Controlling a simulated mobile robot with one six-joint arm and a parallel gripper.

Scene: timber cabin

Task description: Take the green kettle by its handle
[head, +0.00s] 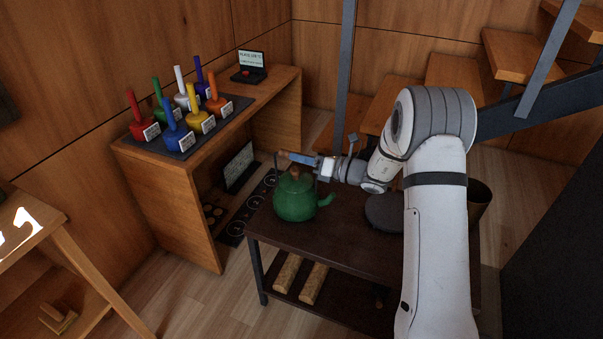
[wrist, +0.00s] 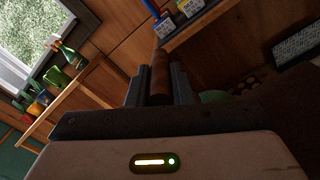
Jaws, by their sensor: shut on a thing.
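The green kettle (head: 294,199) is at the left end of the dark low table (head: 345,236) in the head view. Its brown wooden handle (head: 284,154) arches over the lid. My gripper (head: 300,158) reaches in from the right at handle height and is shut on the handle. In the wrist view the brown handle (wrist: 160,78) stands between the two dark fingers of my gripper (wrist: 160,88). A bit of the green kettle body (wrist: 214,97) shows to the right of the fingers. I cannot tell whether the kettle's base touches the table.
A dark round object (head: 383,211) lies on the table, partly behind my arm. Logs (head: 300,279) lie on its lower shelf. Stairs rise at the right.

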